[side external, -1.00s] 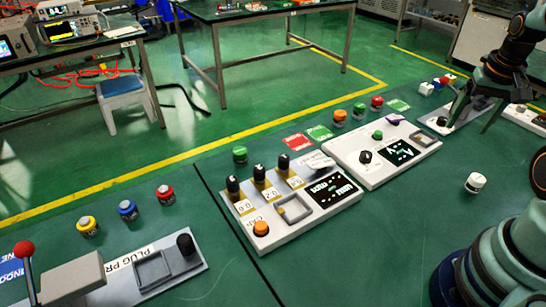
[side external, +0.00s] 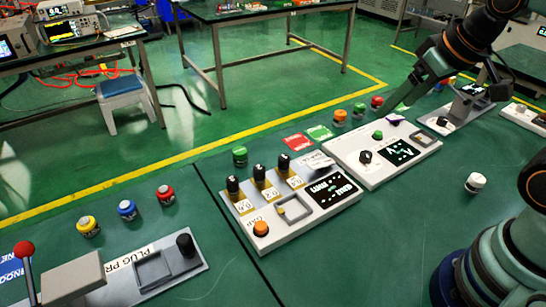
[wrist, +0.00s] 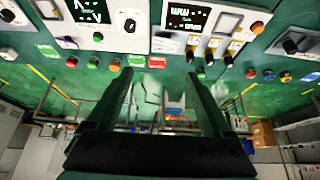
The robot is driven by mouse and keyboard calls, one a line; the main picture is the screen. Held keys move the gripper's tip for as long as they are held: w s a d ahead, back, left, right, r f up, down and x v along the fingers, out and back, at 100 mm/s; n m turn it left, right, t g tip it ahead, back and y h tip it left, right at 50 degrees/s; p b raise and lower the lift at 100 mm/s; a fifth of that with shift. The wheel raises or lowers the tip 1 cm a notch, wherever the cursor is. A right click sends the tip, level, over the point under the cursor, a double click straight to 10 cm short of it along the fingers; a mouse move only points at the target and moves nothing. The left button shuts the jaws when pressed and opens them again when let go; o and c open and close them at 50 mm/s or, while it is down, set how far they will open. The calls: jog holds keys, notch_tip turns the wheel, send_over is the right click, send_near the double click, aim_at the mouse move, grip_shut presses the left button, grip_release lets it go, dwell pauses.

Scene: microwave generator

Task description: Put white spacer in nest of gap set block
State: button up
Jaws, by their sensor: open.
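A small white cylinder with a dark mark on top (side external: 475,183), which looks like the white spacer, stands upright and alone on the green table at the right. I cannot read which block is the gap set block. A small grey block with a black knob (side external: 440,122) is at the far right, partly behind my arm. My gripper (side external: 400,108) is above the back edge of the middle panel, away from the white cylinder. In the wrist view its fingers (wrist: 165,88) are apart and empty.
The middle panel (side external: 370,168) has a knob, a display and a square frame. Coloured buttons and cards (side external: 295,142) lie behind the panels. The plug press (side external: 120,270) with its red-ball lever is at front left. The table around the white cylinder is clear.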

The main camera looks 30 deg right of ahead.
jog(key=m+g, duration=0.6)
jog(key=m, duration=1.1)
send_over(479, 178)
jog(key=f, duration=1.7)
jog(key=shift+s+d+f, duration=0.15)
jog(key=shift+d+f, duration=0.1)
jog(key=shift+f, duration=0.15)
jog(key=f, duration=0.3)
jog(key=shift+w+a+f, duration=0.2)
jog(key=shift+a+f, duration=0.1)
jog(key=shift+f, duration=0.8)
